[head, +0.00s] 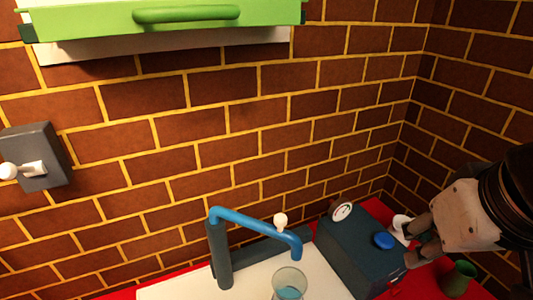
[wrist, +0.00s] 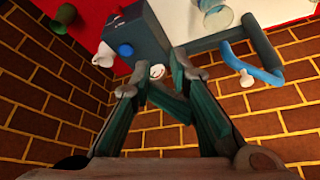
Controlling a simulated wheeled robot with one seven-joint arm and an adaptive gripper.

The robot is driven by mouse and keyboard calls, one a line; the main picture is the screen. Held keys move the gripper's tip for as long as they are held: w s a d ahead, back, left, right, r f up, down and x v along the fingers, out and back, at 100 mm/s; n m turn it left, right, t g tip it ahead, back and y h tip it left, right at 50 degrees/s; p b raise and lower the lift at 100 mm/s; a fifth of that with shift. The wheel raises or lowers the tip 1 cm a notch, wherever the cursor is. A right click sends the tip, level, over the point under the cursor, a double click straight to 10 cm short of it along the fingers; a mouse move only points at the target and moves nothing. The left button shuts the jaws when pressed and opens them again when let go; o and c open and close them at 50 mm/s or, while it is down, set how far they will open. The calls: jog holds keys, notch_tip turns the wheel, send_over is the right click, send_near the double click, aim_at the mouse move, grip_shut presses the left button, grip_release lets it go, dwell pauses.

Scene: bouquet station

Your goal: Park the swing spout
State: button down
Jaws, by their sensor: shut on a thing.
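The swing spout (head: 252,220) is a blue tube on a dark upright post (head: 221,256). It reaches right in the head view, with a white ball knob (head: 281,219) on it and its end bent down over a clear glass (head: 289,283). The spout also shows at the right of the wrist view (wrist: 262,73). My gripper (head: 410,247) is at the right in the head view, beside the dark box and well apart from the spout. Its two fingers (wrist: 156,84) show in the wrist view. What lies between them cannot be made out.
The dark box (head: 350,250) has a dial (head: 342,211), a blue knob (head: 384,241) and a white part (head: 400,223) near my fingers. A green cup (head: 459,277) stands right. A grey wall switch (head: 38,158) is left; a green handled cabinet (head: 160,20) hangs above.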

jog(key=c, duration=1.8)
grip_release()
jog(key=o, duration=0.4)
jog(key=shift+w+a+r, duration=0.1)
jog(key=shift+r, duration=0.05)
notch_tip(320, 180, up, 5)
jog(key=n+g+p, duration=0.2)
jog(key=n+g, duration=0.2)
jog(key=g, duration=0.1)
send_over(281, 217)
notch_tip(281, 217, down, 14)
jog(key=shift+r, duration=0.25)
jog(key=shift+c, duration=0.6)
grip_shut()
